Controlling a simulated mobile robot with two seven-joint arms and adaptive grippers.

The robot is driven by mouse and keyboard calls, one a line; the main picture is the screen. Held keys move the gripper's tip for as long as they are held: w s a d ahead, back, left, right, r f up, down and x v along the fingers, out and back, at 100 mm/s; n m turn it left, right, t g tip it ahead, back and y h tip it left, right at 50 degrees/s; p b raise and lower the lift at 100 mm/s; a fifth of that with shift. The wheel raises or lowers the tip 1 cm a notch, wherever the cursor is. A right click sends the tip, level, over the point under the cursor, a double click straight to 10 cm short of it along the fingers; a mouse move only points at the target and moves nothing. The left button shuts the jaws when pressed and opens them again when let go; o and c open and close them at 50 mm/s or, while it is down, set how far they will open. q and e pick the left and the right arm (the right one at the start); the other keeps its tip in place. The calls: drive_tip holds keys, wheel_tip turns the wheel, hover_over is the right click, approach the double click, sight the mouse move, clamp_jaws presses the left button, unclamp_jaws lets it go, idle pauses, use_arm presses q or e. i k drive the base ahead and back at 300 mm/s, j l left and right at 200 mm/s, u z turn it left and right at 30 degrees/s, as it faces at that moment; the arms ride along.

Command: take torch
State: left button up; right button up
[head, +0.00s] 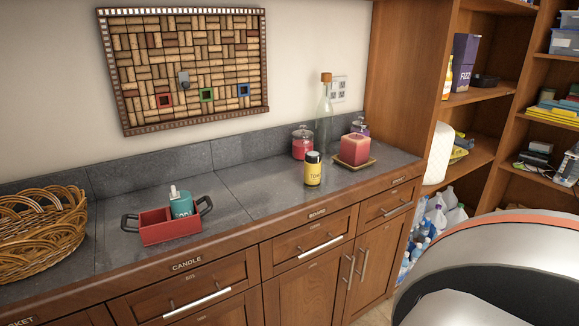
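I cannot make out a torch for certain in the head view. Neither my left nor my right gripper is in view.
The grey counter (240,190) holds a wicker basket (38,238), a red caddy (165,229) with a teal bottle (181,205), a yellow bottle (312,172), a red candle (355,149) and a clear bottle (325,115). Wooden shelves (500,92) stand right. The counter's middle is clear.

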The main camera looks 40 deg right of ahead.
sight(312, 171)
drive_tip(key=z, duration=1.6)
drive_tip(key=i+l, duration=0.1)
drive_tip(key=l, duration=0.2)
drive_tip(key=i+l, duration=0.1)
drive_tip(key=l, duration=0.2)
drive_tip(key=i+l+u, duration=0.2)
drive_tip(key=l, duration=0.2)
drive_tip(key=l+u, duration=0.2)
drive_tip(key=l, duration=0.2)
